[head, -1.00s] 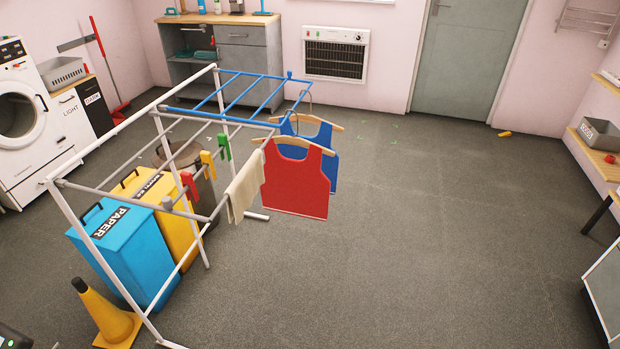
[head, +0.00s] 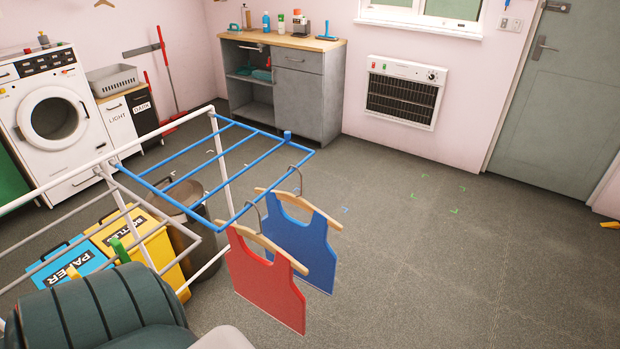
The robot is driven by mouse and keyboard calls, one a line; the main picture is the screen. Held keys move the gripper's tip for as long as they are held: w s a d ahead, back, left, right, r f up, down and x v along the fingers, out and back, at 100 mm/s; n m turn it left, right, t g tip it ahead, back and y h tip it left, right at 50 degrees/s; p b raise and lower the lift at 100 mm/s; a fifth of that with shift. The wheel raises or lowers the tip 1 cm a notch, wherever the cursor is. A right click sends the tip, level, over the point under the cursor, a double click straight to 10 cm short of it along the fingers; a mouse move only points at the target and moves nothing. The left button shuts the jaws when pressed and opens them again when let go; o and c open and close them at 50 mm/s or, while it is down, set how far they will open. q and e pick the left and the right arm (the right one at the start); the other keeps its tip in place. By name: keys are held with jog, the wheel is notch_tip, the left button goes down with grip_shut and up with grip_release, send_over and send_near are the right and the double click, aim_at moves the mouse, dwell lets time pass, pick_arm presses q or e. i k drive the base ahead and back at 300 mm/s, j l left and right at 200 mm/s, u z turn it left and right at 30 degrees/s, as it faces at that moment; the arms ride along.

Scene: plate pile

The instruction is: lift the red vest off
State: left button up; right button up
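The red vest (head: 268,290) hangs on a wooden hanger (head: 262,243) from the blue end of the drying rack (head: 255,165). The hanger's hook is at the rack's front right blue rail. The blue vest (head: 298,250) hangs on its own hanger just behind and to the right. The red vest covers part of the blue one. Both vests hang clear of the floor. Neither of my grippers shows in the head view.
A dark green ribbed shape, perhaps part of my arm, fills the lower left and hides part of the rack. The yellow bin (head: 165,250), blue bin (head: 82,258) and brown bin (head: 190,225) stand under or beside the rack. Floor right of the vests is clear.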

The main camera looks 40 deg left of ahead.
aim_at(270, 287)
jog(key=i+l+u, duration=0.1)
jog(key=i+u, duration=0.25)
jog(key=i+l+u, duration=0.35)
jog(key=i, duration=0.25)
jog(key=i+l+u, duration=0.2)
jog(key=i+u, duration=0.15)
jog(key=i, duration=0.1)
